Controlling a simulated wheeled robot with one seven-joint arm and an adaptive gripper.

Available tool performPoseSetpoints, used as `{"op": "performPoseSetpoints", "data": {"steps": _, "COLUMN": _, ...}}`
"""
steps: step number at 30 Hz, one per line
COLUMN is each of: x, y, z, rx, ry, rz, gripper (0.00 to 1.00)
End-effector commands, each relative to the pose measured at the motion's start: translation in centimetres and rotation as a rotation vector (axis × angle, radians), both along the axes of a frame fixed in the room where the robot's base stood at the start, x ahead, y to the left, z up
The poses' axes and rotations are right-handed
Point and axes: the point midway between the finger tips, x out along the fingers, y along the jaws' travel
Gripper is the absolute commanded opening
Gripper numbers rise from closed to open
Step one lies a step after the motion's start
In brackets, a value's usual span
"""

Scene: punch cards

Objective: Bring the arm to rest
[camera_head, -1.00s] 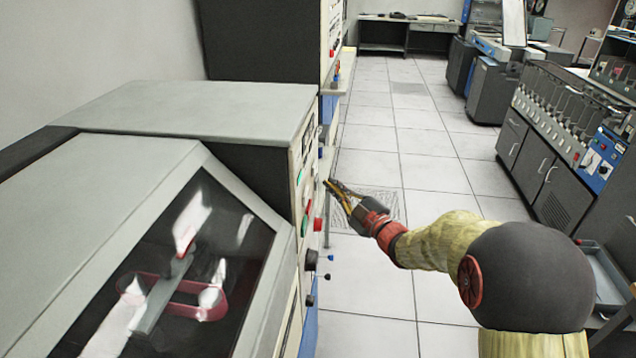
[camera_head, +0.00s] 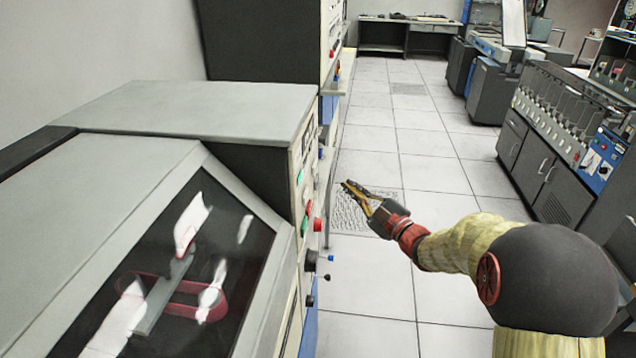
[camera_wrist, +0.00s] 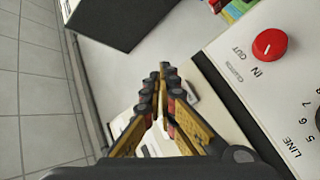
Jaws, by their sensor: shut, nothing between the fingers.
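My gripper (camera_head: 347,184) is in front of the grey machine's control panel (camera_head: 305,170), to its right and apart from it in the head view. The gripper is shut and empty. In the wrist view its yellow and black fingers (camera_wrist: 163,72) meet at the tips. My arm reaches in from the lower right, with its yellow sleeve bent at the black joint. A red knob (camera_wrist: 269,44) marked IN and OUT shows right of the fingers in the wrist view.
The grey machine with a dark window (camera_head: 190,270) fills the left side. Another machine with many slots (camera_head: 565,125) stands at the right. The tiled aisle (camera_head: 420,140) between them is clear. A desk (camera_head: 405,35) stands far back.

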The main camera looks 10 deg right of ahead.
Motion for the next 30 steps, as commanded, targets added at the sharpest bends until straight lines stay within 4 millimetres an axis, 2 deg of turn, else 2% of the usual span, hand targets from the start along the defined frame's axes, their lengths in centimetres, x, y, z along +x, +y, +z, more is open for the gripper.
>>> {"op": "performPoseSetpoints", "data": {"steps": 15, "x": 0.0, "y": 0.1, "z": 0.0, "rx": 0.006, "ry": 0.004, "rz": 0.000, "gripper": 0.00}}
{"op": "performPoseSetpoints", "data": {"steps": 17, "x": 0.2, "y": -0.2, "z": -0.6, "rx": 0.006, "ry": 0.028, "rz": -0.011, "gripper": 0.00}}
{"op": "performPoseSetpoints", "data": {"steps": 20, "x": 0.8, "y": -1.7, "z": -2.8, "rx": 0.004, "ry": 0.115, "rz": -0.070, "gripper": 0.00}}
{"op": "performPoseSetpoints", "data": {"steps": 23, "x": 0.7, "y": -4.5, "z": -7.4, "rx": 0.018, "ry": 0.277, "rz": -0.190, "gripper": 0.00}}
{"op": "performPoseSetpoints", "data": {"steps": 25, "x": -0.1, "y": -6.8, "z": -10.4, "rx": 0.036, "ry": 0.404, "rz": -0.295, "gripper": 0.00}}
{"op": "performPoseSetpoints", "data": {"steps": 27, "x": -1.5, "y": -9.2, "z": -12.3, "rx": 0.057, "ry": 0.518, "rz": -0.403, "gripper": 0.00}}
{"op": "performPoseSetpoints", "data": {"steps": 30, "x": -4.5, "y": -11.6, "z": -13.7, "rx": 0.095, "ry": 0.668, "rz": -0.549, "gripper": 0.00}}
